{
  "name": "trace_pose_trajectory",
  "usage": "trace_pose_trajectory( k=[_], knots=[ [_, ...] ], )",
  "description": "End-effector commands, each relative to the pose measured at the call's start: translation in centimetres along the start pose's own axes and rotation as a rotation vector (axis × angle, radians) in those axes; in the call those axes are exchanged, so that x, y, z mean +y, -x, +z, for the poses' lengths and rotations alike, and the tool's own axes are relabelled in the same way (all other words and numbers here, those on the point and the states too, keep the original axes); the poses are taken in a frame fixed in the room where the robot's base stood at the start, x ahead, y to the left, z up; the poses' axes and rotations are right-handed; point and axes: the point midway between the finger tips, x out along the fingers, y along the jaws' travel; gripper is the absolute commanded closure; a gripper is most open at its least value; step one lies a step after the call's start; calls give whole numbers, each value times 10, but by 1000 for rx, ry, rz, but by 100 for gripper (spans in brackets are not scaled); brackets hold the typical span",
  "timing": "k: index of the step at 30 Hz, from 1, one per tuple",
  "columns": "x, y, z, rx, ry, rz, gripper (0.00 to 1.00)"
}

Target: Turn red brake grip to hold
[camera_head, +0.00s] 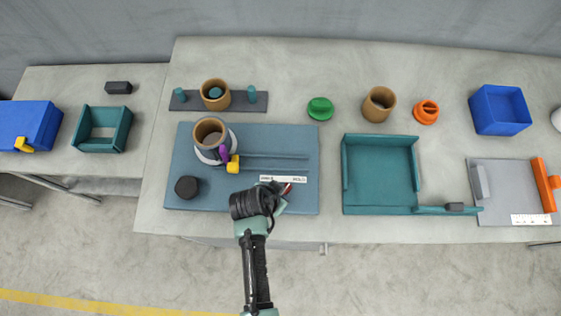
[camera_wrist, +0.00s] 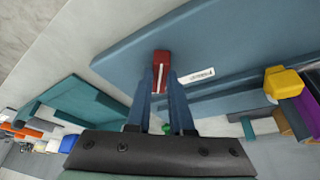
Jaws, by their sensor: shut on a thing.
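The red brake grip (camera_wrist: 161,58) with a white line on top stands between the two blue fingers of my gripper (camera_wrist: 161,78) in the wrist view. My gripper (camera_head: 280,189) is shut on it. In the head view only a small piece of the red grip (camera_head: 288,187) shows past my gripper and arm. A white label strip (camera_head: 284,179) lies just behind the grip, with HOLD at its right end; my wrist view shows the label (camera_wrist: 197,76) right of the grip. The grip's exact angle to the label is hard to tell.
The blue-grey board (camera_head: 300,202) also bears a reel post with a tan ring (camera_head: 211,131), a yellow block (camera_head: 233,164), a purple piece (camera_head: 223,152) and a black knob (camera_head: 187,187). A teal tray (camera_head: 347,170) stands to the right.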

Motion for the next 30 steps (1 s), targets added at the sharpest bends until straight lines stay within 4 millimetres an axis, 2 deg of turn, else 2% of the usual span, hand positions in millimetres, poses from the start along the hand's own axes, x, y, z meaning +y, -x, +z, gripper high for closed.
trace_pose_trajectory(
  k=[12,27,28,30],
  knots=[
    [-3,0,0,-1,-155,62,100],
    [-3,0,0,-2,-174,69,100],
    [-3,0,0,-2,-174,69,78],
    [-3,0,0,-2,-173,69,66]
  ],
)
